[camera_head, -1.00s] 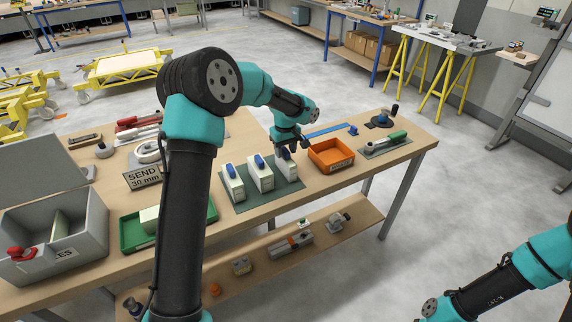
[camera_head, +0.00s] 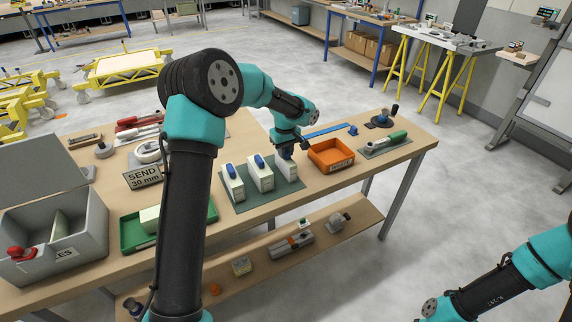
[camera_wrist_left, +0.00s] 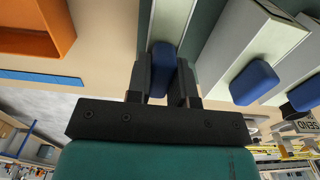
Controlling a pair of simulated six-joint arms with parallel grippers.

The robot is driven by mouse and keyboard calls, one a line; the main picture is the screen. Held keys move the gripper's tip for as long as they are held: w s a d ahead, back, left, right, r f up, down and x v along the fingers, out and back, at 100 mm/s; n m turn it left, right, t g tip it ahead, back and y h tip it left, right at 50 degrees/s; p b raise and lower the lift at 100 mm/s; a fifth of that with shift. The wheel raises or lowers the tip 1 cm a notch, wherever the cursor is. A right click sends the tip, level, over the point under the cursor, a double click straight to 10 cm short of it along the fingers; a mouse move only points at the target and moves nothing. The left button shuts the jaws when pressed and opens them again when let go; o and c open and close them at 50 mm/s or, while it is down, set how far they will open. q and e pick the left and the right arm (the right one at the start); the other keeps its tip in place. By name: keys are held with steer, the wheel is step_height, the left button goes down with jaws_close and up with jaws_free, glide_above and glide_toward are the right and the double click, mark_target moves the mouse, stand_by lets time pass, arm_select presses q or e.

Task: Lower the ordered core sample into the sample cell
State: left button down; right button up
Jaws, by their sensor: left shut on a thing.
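Three white upright blocks with blue top knobs stand on a green mat (camera_head: 238,202): a left block (camera_head: 232,186), a middle block (camera_head: 260,176) and a right block (camera_head: 286,168). My left gripper (camera_head: 287,153) is at the top of the right block. In the left wrist view its two fingers are shut on that block's blue knob (camera_wrist_left: 163,60). The block still appears to stand on the mat. A sign (camera_head: 143,178) reads "SEND 30 mm". A grey, divided open box (camera_head: 80,247) stands at the far left; its label is partly readable. My right gripper is out of view.
An orange bin (camera_head: 331,157) stands right of the mat, with a green-handled tool (camera_head: 385,143) beyond. A green tray (camera_head: 131,236) with a pale block lies left of the mat, partly behind my left arm. A lower shelf (camera_head: 262,262) holds several parts.

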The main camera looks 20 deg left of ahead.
arm_select(q)
steer(key=shift+r, duration=0.1)
steer(key=shift+r, duration=1.9)
steer(key=shift+s+d+r, duration=0.1)
steer(key=shift+d+r, duration=0.15)
steer(key=shift+r, duration=0.05)
steer(key=s+d+r+m, duration=0.9)
steer(key=d+r+m, duration=0.1)
steer(key=d+r, duration=0.1)
steer(key=shift+s+d+r+m, duration=0.25)
steer(key=shift+s+d+m, duration=0.1)
steer(key=shift+d, duration=0.1)
